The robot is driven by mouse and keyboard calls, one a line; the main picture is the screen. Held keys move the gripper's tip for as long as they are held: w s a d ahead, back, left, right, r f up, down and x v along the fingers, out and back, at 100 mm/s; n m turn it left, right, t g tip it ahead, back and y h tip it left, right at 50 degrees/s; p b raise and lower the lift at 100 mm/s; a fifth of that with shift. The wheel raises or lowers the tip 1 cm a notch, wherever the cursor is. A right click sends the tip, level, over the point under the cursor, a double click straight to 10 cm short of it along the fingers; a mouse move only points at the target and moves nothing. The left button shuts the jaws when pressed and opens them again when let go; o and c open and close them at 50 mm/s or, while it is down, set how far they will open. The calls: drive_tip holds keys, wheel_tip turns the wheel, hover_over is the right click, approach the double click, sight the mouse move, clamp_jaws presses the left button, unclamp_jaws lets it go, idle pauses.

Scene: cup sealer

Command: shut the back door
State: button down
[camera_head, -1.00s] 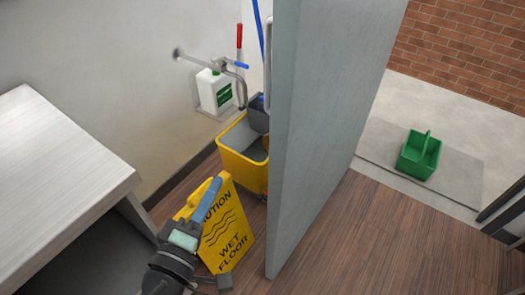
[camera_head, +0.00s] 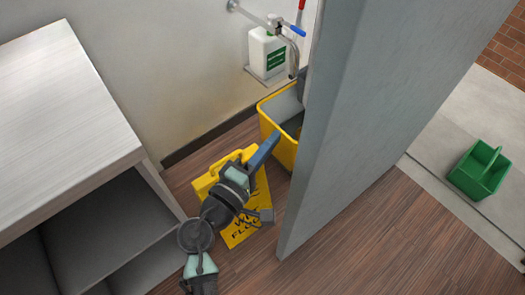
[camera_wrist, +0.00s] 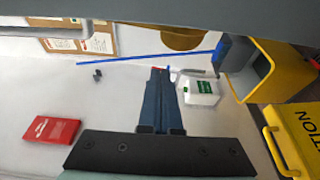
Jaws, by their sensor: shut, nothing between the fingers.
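The back door (camera_head: 375,120) is a grey slab standing open, its near edge beside my arm. It hides part of the mop bucket. My gripper (camera_head: 268,146) is shut and empty, to the left of the door's near edge and apart from it in the picture, over the yellow wet floor sign. In the wrist view my gripper's blue fingers (camera_wrist: 158,75) lie together with nothing between them. A grey band along the top of that view seems to be the door (camera_wrist: 190,12), with a pale bar handle (camera_wrist: 45,31) at its left.
A yellow wet floor sign (camera_head: 243,232) stands under my arm, and a yellow mop bucket (camera_head: 284,150) behind it. A counter (camera_head: 65,120) is at the left. A green caddy (camera_head: 480,170) sits outside. The floor right of the door is clear.

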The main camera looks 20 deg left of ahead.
drive_tip(key=shift+w+d+p, duration=0.2)
drive_tip(key=shift+d, duration=0.55)
drive_tip(key=shift+w+d+p, duration=0.15)
drive_tip(key=shift+d, duration=0.55)
drive_tip(key=shift+w+d+p, duration=0.2)
drive_tip(key=shift+d, duration=0.55)
